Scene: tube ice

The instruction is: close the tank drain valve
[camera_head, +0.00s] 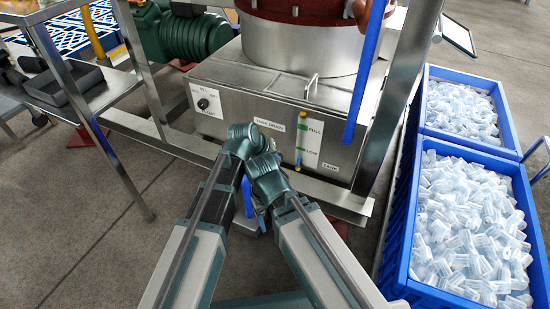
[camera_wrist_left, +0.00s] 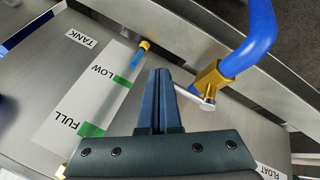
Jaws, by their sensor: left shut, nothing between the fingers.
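The steel tank (camera_head: 235,95) has a FULL/LOW level gauge (camera_head: 308,140) on its front, which also shows in the left wrist view (camera_wrist_left: 90,95). In the left wrist view a brass drain valve (camera_wrist_left: 210,80) with a silver lever (camera_wrist_left: 192,95) joins a thick blue hose (camera_wrist_left: 250,45). My left gripper (camera_wrist_left: 158,78) is shut and empty, its fingertips just left of the lever. I cannot tell whether they touch it. In the head view my arms cover the valve area and hide the left fingertips. My right gripper is not visible.
A steel frame rail (camera_head: 185,148) runs in front of the tank. Blue crates (camera_head: 398,245) of tube ice are on the right. Open floor (camera_head: 85,215) lies to the left.

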